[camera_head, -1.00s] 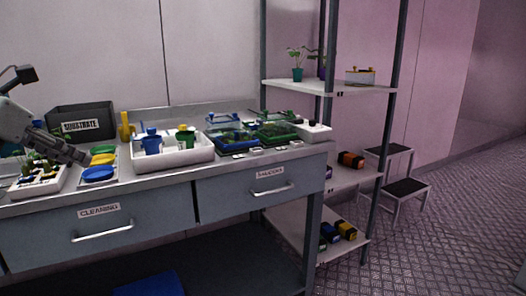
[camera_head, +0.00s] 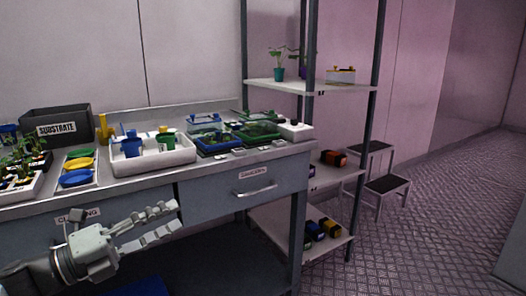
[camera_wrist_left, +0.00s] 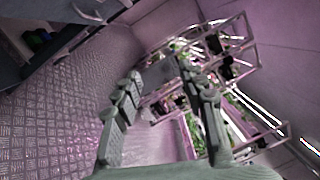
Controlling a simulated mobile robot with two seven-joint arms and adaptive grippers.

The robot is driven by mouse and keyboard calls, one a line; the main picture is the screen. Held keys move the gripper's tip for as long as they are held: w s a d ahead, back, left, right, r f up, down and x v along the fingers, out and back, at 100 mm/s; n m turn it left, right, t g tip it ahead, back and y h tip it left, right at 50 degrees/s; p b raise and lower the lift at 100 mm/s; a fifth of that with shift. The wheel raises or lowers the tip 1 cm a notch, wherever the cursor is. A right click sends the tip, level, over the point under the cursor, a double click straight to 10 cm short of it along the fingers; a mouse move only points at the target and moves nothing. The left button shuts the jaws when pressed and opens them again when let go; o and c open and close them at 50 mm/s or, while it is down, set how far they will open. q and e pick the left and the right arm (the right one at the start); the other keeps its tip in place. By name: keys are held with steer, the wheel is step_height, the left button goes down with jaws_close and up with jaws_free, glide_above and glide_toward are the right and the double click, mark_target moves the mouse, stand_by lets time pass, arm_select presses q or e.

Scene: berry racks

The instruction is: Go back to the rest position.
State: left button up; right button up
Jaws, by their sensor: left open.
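My left gripper (camera_head: 160,222) is open and empty in the head view. It hangs in front of the bench drawers, below the bench top, with its fingers pointing right. In the left wrist view its two fingers (camera_wrist_left: 165,95) are spread with nothing between them, and plant racks (camera_wrist_left: 215,60) show beyond them. My right gripper is in neither view.
The bench (camera_head: 215,172) carries a white tray (camera_head: 150,163) with blue and green cups, a substrate box (camera_head: 55,130), colored dishes (camera_head: 76,178) and seedlings (camera_head: 20,160). A shelf rack (camera_head: 312,88) and step stool (camera_head: 378,182) stand right. The floor at right is clear.

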arm_select(q)
steer(key=d+r+n+t+h, duration=0.3)
steer(key=d+r+n+t, duration=0.15)
steer(key=d, duration=0.45)
steer(key=w+a+f+n+g+y, duration=0.1)
steer(key=w+a+f+n+y, duration=0.1)
steer(key=a+f+n+y, duration=0.85)
steer(key=w+a+f+n+g+y, duration=0.1)
steer(key=a+f+n+y, duration=0.45)
steer(key=f, duration=1.05)
steer(key=s+a+f+n+g+y, duration=0.7)
steer(key=s+a+f+g, duration=0.4)
steer(key=s+a+f, duration=1.1)
steer(key=s+d+f+n+h, duration=0.1)
steer(key=s+d+f+h, duration=0.1)
steer(key=d, duration=0.8)
steer(key=s+d+f+n+h, duration=0.1)
steer(key=s+d+f+n, duration=0.1)
steer(key=d, duration=0.8)
steer(key=shift+d+f+h, duration=0.2)
steer(key=shift+d+h, duration=0.1)
steer(key=shift+h, duration=0.1)
steer(key=shift+s+g, duration=0.1)
steer(key=shift+g, duration=0.15)
